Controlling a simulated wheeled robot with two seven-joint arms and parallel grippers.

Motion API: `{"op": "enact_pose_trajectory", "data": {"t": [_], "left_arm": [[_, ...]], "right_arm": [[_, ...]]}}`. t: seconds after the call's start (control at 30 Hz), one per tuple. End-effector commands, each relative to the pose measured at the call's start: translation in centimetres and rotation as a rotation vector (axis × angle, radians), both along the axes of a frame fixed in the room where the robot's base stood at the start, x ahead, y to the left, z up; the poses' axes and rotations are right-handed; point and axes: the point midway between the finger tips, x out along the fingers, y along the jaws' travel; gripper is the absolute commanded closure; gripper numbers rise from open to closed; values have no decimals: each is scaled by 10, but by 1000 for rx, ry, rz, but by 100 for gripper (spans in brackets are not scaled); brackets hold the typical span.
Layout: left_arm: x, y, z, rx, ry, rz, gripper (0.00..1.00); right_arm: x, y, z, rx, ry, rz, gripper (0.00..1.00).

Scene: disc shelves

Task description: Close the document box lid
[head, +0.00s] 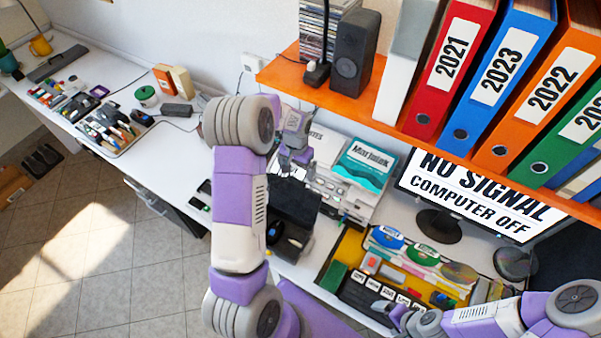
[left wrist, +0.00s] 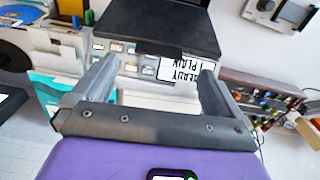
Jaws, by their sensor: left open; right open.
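A black box-like thing (head: 296,203) stands on the white desk in the head view, partly hidden by my left arm. It may be the document box; I cannot tell its lid angle. A flat black panel (left wrist: 155,25) fills the top of the left wrist view, beyond my fingertips. My left gripper (head: 296,158) is above the desk behind the black thing, close to a white device. In the left wrist view its fingers (left wrist: 155,75) are spread with nothing between them. My right gripper (head: 398,317) is low at the front of the desk, beside a filled tray, its fingers partly hidden.
An orange shelf (head: 345,105) with binders and a speaker hangs over the desk. A teal box (head: 365,165) sits right of my left gripper. A monitor (head: 470,195) and a tray of discs and small items (head: 345,290) take up the right side.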

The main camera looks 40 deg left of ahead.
Motion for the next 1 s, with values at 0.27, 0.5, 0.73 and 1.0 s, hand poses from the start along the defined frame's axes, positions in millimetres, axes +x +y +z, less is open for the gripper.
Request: {"op": "enact_pose_trajectory", "data": {"t": [0.27, 0.5, 0.73, 1.0], "left_arm": [[0, -1, -42, -1, 2, -1, 0], [0, -1, -52, -1, -1, -1, 0], [0, -1, -52, -1, -1, -1, 9], [0, -1, -52, -1, -1, -1, 51]], "right_arm": [[0, 0, 3, 0, -1, 0, 11], [0, 0, 3, 0, -1, 0, 11], [0, 0, 3, 0, -1, 0, 11], [0, 0, 3, 0, -1, 0, 11]]}}
